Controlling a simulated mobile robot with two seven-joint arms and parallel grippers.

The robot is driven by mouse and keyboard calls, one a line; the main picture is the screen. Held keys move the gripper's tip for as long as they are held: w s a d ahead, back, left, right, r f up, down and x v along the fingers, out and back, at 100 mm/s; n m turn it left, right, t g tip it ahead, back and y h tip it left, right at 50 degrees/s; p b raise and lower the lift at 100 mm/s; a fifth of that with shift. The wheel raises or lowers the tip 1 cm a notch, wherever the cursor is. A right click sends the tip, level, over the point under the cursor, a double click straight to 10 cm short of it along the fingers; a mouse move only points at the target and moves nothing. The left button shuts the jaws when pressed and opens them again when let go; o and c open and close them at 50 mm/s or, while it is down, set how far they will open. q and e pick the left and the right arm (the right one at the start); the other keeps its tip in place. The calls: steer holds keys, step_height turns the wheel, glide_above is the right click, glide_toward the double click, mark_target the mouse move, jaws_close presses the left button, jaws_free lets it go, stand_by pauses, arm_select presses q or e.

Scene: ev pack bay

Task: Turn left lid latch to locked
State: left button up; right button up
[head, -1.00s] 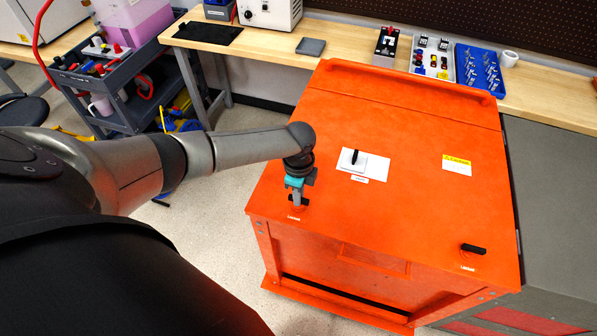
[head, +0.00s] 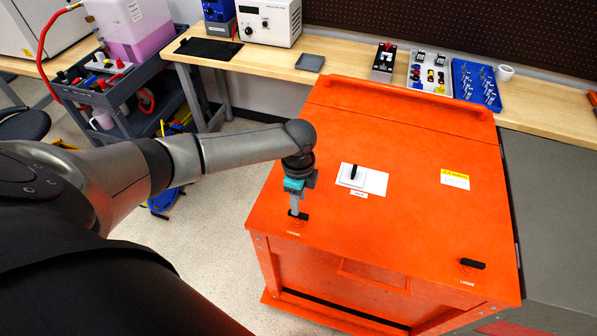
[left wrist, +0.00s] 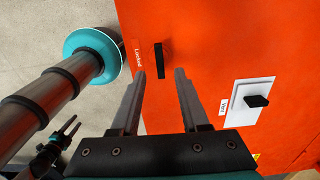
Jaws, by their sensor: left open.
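The left lid latch (head: 303,217) is a small black bar handle near the front left corner of the orange lid. In the left wrist view the latch (left wrist: 158,61) lies lengthwise beside a label reading "Locked" (left wrist: 138,57), roughly parallel to it. My left gripper (head: 296,208) points down over the latch and hides part of it. In the left wrist view my left gripper (left wrist: 160,73) is open and empty. Its fingertips lie on either side of the latch's near end in the picture; contact cannot be told. A small dark gripper at lower left there may be my right one.
A black knob on a white plate (head: 375,181) stands mid-lid. Another black latch (head: 472,264) sits at the front right corner. The orange lid (head: 400,220) is otherwise mostly clear. A workbench (head: 340,84) with trays runs behind; a grey cart (head: 125,120) stands at left.

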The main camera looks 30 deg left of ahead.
arm_select(q)
step_height(320, 180, up, 10)
steer(key=shift+r+p, duration=0.15)
steer(key=shift+p, duration=0.15)
steer(key=shift+d, duration=0.1)
stand_by(0.3)
